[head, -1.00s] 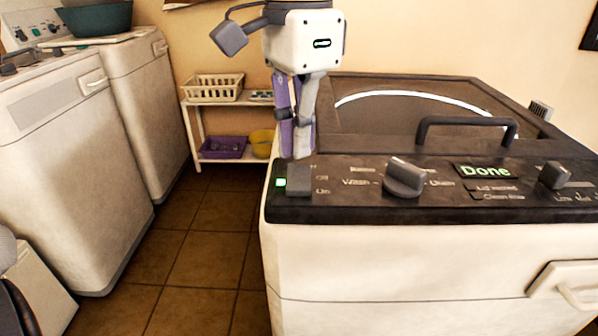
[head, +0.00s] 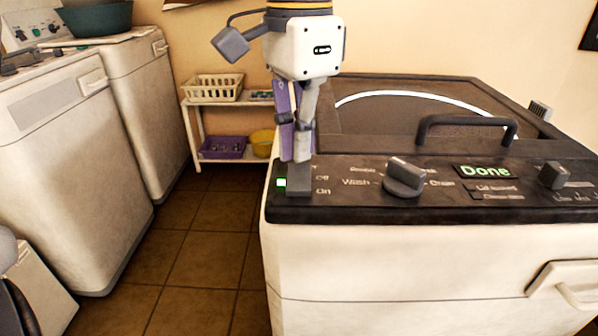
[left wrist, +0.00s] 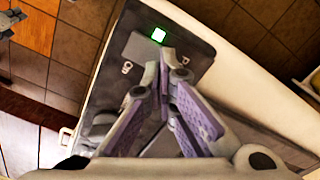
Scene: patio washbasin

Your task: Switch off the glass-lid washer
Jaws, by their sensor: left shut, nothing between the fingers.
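The glass-lid washer (head: 400,260) stands at the right, its dark lid closed and its display (head: 485,171) reading "Done". At the left end of its dark panel is the grey power switch (head: 298,181), marked Off and On, with a lit green light (head: 281,183) beside it. The switch (left wrist: 140,48) and the light (left wrist: 158,35) also show in the left wrist view. My left gripper (head: 296,158) is shut and empty, pointing down at the switch's far end. Whether the fingertips touch it I cannot tell. My right gripper is not in view.
A grey knob (head: 404,177) and the dark lid handle (head: 467,126) stand up to the right of the gripper. Two white washers (head: 75,170) stand at the left across a tiled aisle (head: 205,250). A white shelf (head: 195,125) with baskets is behind.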

